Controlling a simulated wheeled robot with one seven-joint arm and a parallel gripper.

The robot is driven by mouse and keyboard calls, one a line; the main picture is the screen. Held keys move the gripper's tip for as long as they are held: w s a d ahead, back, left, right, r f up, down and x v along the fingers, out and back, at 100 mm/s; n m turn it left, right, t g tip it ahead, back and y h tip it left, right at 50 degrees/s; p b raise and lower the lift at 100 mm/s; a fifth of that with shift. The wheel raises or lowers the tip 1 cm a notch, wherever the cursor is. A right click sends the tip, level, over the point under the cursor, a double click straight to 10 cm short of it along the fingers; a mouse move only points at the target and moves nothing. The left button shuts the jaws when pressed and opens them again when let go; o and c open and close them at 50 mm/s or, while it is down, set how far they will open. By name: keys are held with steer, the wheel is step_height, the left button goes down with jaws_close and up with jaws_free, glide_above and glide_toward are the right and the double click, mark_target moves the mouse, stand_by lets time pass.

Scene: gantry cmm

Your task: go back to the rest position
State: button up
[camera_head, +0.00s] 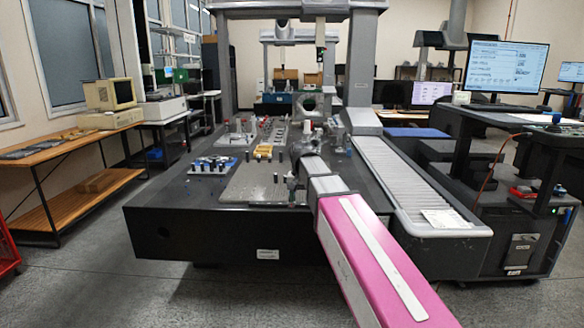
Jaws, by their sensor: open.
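My arm (370,255), pink and grey, reaches from the lower right over the near part of the dark machine table (200,225). My gripper (291,184) is at its far end, small and partly hidden by my own wrist. It is open, low over a grey perforated fixture plate (250,185). Nothing can be seen held in it. Whether its fingertips touch the plate cannot be told from this view.
A blue-based fixture (212,165) and other small fixtures stand on the table. A gantry column (361,60) rises behind. A ribbed cover (405,185) runs along the right, beside a monitor desk (510,118). A wooden bench (65,145) is left. Floor (90,290) at front left is clear.

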steer(key=s+d+f, duration=0.5)
steer(key=s+f, duration=0.1)
steer(key=f, duration=0.3)
steer(key=s+d+f, duration=0.5)
steer(key=f, duration=0.3)
steer(key=s+d+f+n, duration=0.1)
steer(key=s+d+f, duration=0.4)
steer(key=f, duration=0.4)
steer(key=shift+s+d+f, duration=0.3)
steer(key=shift+s+d, duration=0.1)
steer(key=shift+s, duration=0.45)
